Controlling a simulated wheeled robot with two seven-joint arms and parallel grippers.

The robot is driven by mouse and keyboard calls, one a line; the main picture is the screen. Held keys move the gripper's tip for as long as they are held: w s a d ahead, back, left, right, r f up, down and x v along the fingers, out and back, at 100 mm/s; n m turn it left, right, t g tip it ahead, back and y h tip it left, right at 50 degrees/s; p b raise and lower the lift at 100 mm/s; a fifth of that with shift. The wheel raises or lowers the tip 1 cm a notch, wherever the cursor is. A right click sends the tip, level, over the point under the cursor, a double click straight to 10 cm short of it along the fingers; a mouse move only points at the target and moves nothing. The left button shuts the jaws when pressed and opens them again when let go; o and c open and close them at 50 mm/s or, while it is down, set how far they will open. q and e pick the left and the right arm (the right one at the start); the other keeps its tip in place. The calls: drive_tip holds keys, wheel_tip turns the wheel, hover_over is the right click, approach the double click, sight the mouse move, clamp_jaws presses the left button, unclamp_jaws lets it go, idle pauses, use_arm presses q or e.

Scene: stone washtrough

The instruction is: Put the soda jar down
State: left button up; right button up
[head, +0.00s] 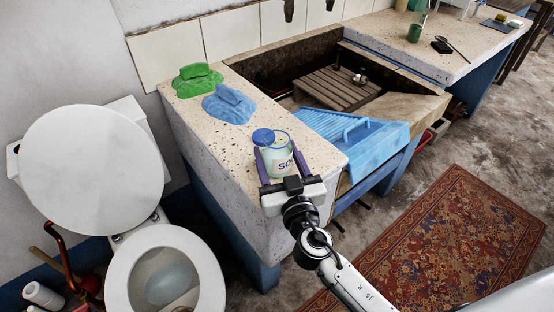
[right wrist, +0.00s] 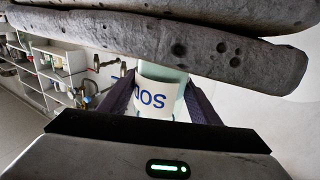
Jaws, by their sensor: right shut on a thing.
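The soda jar (head: 279,163) is pale glass with a white label and blue letters. It is upright over the near part of the speckled stone worktop (head: 240,180). A round blue lid (head: 263,137) shows at the jar's rim; I cannot tell if it is attached. My right gripper (head: 277,164) is shut on the jar, a purple finger on each side. In the right wrist view, which looks upside down, the jar (right wrist: 160,93) sits between the fingers, its base end hidden by the slab edge (right wrist: 150,45). Contact with the stone is unclear. My left gripper is not in view.
A blue washboard (head: 352,138) leans in the trough at the right, with a wooden rack (head: 336,88) beyond. A toilet (head: 165,270) stands left. Bare worktop lies left of the jar.

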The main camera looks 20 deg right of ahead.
drive_tip(key=shift+f, duration=0.15)
drive_tip(key=shift+f+b, duration=0.25)
drive_tip(key=shift+b, duration=0.05)
drive_tip(key=o, duration=1.2)
drive_tip(key=shift+o, duration=0.4)
drive_tip(key=shift+r, duration=0.1)
